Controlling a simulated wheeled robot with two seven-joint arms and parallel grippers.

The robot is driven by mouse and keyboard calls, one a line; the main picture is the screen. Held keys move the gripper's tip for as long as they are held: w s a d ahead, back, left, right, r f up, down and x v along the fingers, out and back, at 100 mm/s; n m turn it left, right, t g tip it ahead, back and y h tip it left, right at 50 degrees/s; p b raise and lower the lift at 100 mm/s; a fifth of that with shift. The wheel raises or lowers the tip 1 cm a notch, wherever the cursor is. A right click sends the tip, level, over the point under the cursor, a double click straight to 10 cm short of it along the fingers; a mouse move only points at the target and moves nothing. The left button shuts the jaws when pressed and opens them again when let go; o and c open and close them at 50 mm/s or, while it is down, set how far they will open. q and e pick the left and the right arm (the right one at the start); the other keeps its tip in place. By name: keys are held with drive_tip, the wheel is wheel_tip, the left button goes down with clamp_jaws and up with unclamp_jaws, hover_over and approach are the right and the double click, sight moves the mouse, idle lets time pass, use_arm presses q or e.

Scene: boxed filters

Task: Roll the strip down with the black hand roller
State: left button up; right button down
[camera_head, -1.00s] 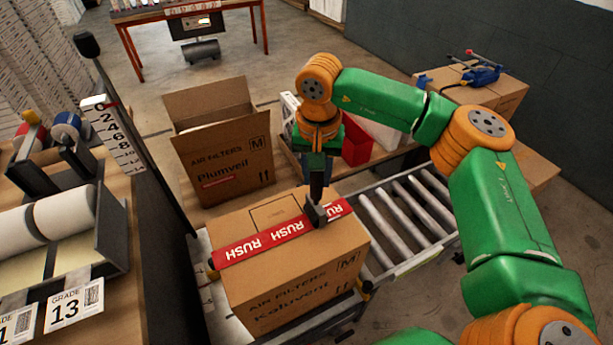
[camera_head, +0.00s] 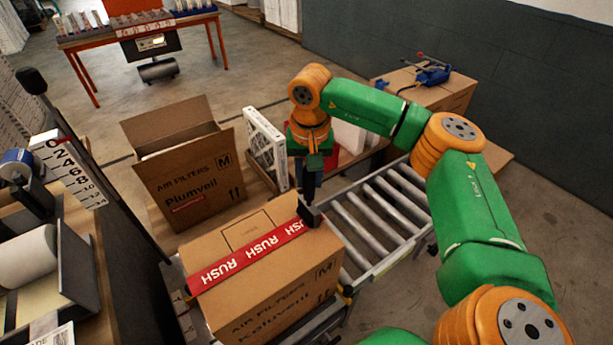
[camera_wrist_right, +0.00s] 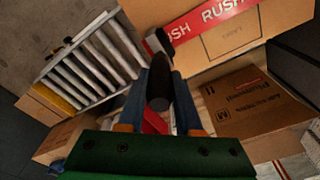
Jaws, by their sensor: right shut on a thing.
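The red strip printed RUSH (camera_head: 243,264) lies across the top of a closed cardboard carton (camera_head: 262,317). It also shows in the right wrist view (camera_wrist_right: 208,24). The black hand roller (camera_head: 309,214) is at the strip's right end, by the carton's top right edge; I cannot tell whether it touches. My right gripper (camera_head: 311,188) points down and is shut on the roller's handle. In the right wrist view the dark handle (camera_wrist_right: 160,88) sits between the blue fingers, and the roller head (camera_wrist_right: 158,42) is beside the strip. My left gripper is not in view.
A dark post with a number scale (camera_head: 70,165) rises at left. A blue tool (camera_head: 432,74) lies on a box at the back.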

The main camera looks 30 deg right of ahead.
wheel_tip(320, 180, up, 8)
drive_tip(key=p, duration=0.7)
drive_tip(key=shift+r+p, duration=0.15)
drive_tip(key=shift+p, duration=0.2)
drive_tip(key=shift+f, duration=0.2)
